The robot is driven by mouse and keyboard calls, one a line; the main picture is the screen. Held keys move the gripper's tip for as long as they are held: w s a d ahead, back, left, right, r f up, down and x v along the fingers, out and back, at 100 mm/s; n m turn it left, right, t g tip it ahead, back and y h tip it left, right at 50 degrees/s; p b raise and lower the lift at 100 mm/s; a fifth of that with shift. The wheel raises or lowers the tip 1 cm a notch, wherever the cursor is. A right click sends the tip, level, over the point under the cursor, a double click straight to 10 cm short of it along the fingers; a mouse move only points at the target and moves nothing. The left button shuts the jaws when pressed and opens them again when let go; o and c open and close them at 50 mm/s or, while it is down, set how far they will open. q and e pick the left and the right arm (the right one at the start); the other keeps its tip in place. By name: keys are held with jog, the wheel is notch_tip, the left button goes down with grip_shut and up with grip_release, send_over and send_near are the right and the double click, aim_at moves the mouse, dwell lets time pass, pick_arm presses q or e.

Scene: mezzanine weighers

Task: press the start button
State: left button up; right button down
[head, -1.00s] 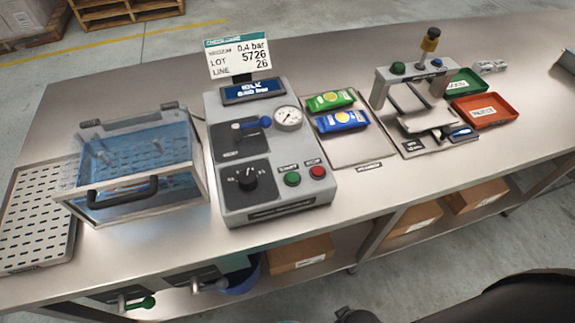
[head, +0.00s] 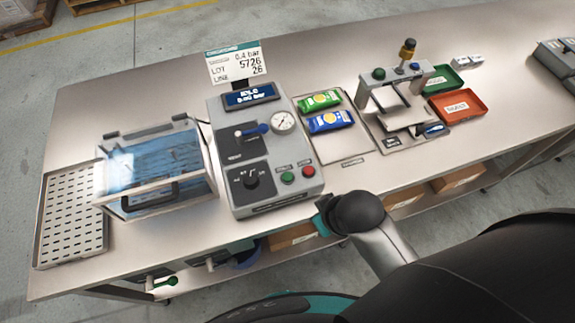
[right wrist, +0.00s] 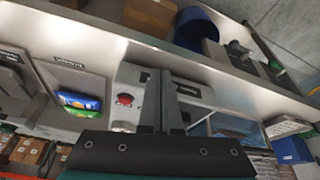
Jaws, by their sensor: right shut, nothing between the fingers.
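The green start button (head: 287,177) sits on the front right of the grey control box (head: 290,197), left of a red button (head: 308,171). My right arm reaches in from the lower right in the head view, with its wrist just in front of the box's near right corner. Its fingertips cannot be made out there. In the right wrist view my right gripper (right wrist: 160,76) is shut and empty over the box's panel. The red button (right wrist: 124,99) shows left of the fingers; the green button is not visible there, apparently behind them. My left gripper is not in view.
A clear-lidded chamber (head: 155,205) stands left of the box, beside a perforated tray (head: 72,243). Green (head: 320,101) and blue (head: 330,121) packs lie right of the box. A sealer-like stand (head: 393,83) and red tray (head: 462,105) are further right.

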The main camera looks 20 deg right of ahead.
jog(key=w+a+r+n+t+y+p, duration=0.2)
jog(key=w+a+r+n, duration=0.15)
jog(key=r, duration=0.45)
pick_arm(q)
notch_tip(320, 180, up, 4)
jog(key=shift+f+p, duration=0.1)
jog(key=shift+p, duration=0.3)
pick_arm(e)
jog(key=n+y, duration=0.4)
jog(key=n, duration=0.7)
send_over(292, 178)
jog(key=shift+t, duration=0.4)
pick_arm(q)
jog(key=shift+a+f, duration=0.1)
pick_arm(e)
notch_tip(292, 178, down, 8)
jog(key=b, duration=0.7)
jog(key=shift+r, duration=0.25)
pick_arm(q)
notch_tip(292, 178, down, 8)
jog(key=b, duration=0.1)
pick_arm(e)
jog(key=shift+f, duration=0.6)
jog(key=shift+f, duration=0.1)
